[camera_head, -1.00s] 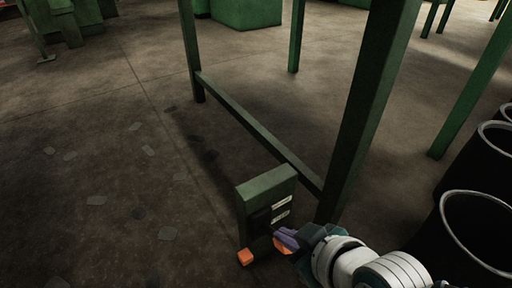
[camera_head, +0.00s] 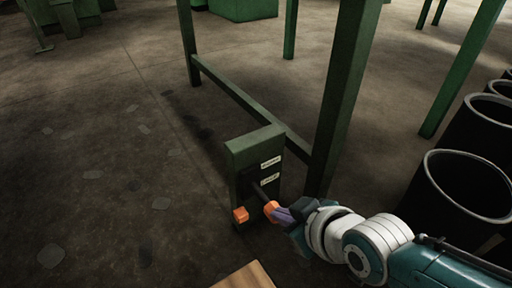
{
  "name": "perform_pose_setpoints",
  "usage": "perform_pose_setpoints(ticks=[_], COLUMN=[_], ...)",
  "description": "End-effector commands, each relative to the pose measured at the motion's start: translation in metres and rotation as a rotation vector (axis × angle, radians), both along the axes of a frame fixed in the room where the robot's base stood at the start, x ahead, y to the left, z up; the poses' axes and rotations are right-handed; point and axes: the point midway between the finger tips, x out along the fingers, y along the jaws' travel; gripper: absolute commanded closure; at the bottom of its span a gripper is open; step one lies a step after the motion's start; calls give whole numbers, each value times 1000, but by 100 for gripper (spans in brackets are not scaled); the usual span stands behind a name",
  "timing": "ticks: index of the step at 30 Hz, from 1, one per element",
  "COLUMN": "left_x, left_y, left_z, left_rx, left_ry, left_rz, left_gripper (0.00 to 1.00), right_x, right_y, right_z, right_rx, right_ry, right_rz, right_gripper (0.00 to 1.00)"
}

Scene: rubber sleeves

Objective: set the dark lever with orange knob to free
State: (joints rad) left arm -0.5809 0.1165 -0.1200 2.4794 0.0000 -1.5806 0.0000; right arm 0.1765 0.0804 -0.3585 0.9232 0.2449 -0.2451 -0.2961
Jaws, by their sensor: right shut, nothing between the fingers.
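A green box-like housing (camera_head: 256,148) stands by the legs of a green frame, with two small white labels on its face, too small to read. A dark lever (camera_head: 260,194) comes out of the housing below the labels and ends in an orange knob (camera_head: 271,208). A second orange block (camera_head: 240,214) sits to its left at the housing's lower left; what it is attached to is unclear. My right gripper (camera_head: 283,214) is shut and empty, its purplish fingertips right beside the knob at the right; contact cannot be told. My left gripper is out of view.
The green frame's leg (camera_head: 342,100) rises just behind the housing, and a low rail (camera_head: 240,97) runs back from it. Dark bins with pale rims (camera_head: 462,195) stand at the right. A wooden edge (camera_head: 246,277) shows at the bottom. The floor at left is open.

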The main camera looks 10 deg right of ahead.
Motion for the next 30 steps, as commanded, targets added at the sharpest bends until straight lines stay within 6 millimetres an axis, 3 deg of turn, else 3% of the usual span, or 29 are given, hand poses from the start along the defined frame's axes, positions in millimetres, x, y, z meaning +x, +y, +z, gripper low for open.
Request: perform_pose_setpoints(ticks=[9, 30], left_x=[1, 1], left_y=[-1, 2], left_z=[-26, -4], left_rx=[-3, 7], left_ry=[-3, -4], left_rz=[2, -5], left_gripper=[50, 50], right_x=[-1, -2], right_y=[-1, -1], right_z=[-31, -10], right_rx=[0, 0], right_ry=[-3, -1], right_rz=[0, 0], right_gripper=[100, 100])
